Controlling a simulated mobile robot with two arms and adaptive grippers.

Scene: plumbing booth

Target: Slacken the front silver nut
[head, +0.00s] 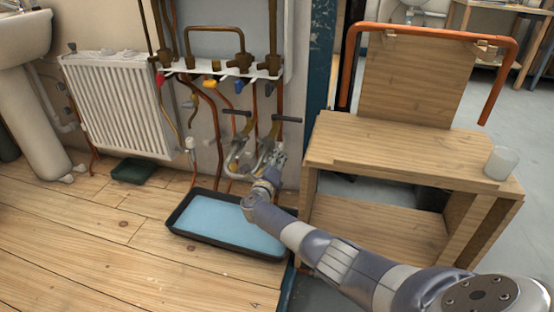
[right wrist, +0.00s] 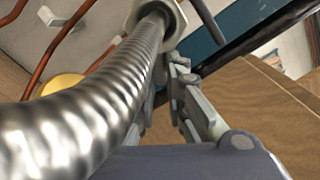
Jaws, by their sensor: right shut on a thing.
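The front silver nut (right wrist: 180,16) shows at the top of the right wrist view, at the end of a shiny corrugated hose (right wrist: 75,115) that crosses close to the camera. My right gripper (right wrist: 176,68) has its grey fingers closed in at the nut and hose end; the exact contact is partly hidden by the hose. In the head view my right gripper (head: 276,162) is low on the pipework, at the right-hand of two silver fittings under black T-handles (head: 286,119). The nut is too small to make out there. My left gripper is not in view.
A black-rimmed tray with blue inside (head: 225,226) lies on the floor below the pipes. A wooden bench (head: 400,150) with a copper pipe (head: 440,33) and a white cup (head: 501,163) stands right. A radiator (head: 120,105) is left. Floor at the lower left is clear.

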